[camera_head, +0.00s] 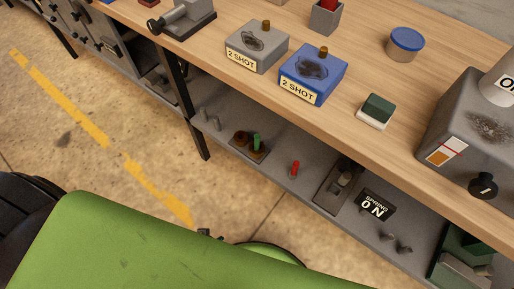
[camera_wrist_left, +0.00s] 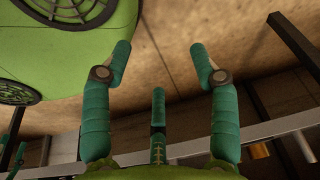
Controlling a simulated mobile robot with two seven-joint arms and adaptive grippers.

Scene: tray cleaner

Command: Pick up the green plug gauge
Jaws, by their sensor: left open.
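The green plug gauge (camera_head: 257,140) appears as a small upright green peg on the grey lower shelf, beside brown round parts on a small dark base. In the left wrist view, my left gripper (camera_wrist_left: 161,50) has its teal fingers spread wide, with nothing held between their tips. A shorter teal finger stands between them, lower in the picture. My left gripper does not show in the head view. My right gripper is in neither view. I cannot make out the plug gauge for certain in the wrist view.
The wooden bench top (camera_head: 385,85) overhangs the lower shelf (camera_head: 275,172). The shelf also holds a red peg (camera_head: 295,168), a dark fixture (camera_head: 338,186) and a black sign (camera_head: 375,204). A dark bench leg (camera_head: 184,105) stands left of the gauge. Floor is open at left.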

